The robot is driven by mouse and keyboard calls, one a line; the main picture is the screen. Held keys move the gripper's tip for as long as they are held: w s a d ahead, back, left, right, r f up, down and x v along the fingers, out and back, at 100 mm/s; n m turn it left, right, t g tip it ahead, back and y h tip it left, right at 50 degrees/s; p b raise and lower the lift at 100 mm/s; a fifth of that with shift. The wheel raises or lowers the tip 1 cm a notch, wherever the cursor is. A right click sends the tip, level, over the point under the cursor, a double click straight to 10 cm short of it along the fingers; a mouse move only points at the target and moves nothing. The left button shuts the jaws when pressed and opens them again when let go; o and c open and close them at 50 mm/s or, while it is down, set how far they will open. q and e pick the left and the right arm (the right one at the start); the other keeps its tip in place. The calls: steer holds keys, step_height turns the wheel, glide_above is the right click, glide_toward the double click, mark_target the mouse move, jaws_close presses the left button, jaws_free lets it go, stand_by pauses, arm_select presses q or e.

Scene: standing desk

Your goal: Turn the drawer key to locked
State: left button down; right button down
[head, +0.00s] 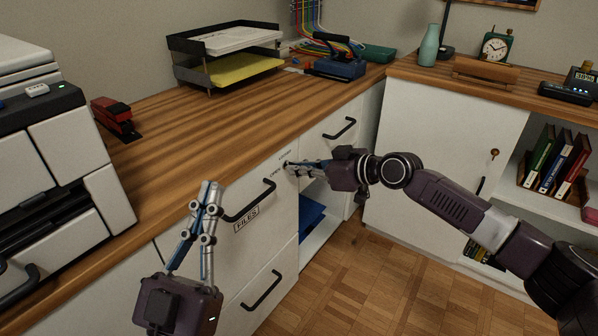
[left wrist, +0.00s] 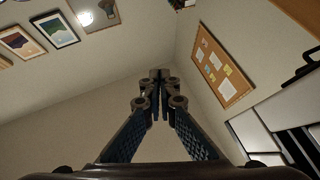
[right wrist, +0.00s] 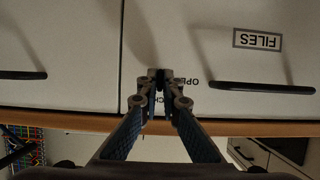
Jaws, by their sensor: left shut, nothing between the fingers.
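My right gripper (head: 290,165) is at the upper right corner of the white drawer front marked FILES (head: 262,194). In the right wrist view its fingertips (right wrist: 160,76) are closed together at the lock, on the small dark drawer key (right wrist: 160,84), which they mostly hide. Printed words beside the lock are partly covered; "OPE" shows on one side and "CK" behind the fingers. The key's exact angle cannot be told. My left gripper (head: 210,186) is shut and empty, pointing up in front of the drawers; its closed fingertips (left wrist: 160,75) show against the wall.
The FILES drawer's black handle (head: 250,202) is left of the lock, with another handle (head: 262,289) below. An open shelf space with a blue item (head: 311,214) is right of the drawers. A printer (head: 60,150) stands at left. The floor ahead is clear.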

arm_select(q)
steer(key=shift+s+a+r+t, duration=0.1)
steer(key=shift+s+r+t, duration=0.45)
steer(key=shift+r, duration=0.2)
arm_select(e)
steer(key=shift+f, duration=0.1)
steer(key=c, duration=2.2)
jaws_free()
steer(key=shift+o, duration=0.2)
steer(key=shift+d, duration=0.15)
steer(key=v, duration=1.2)
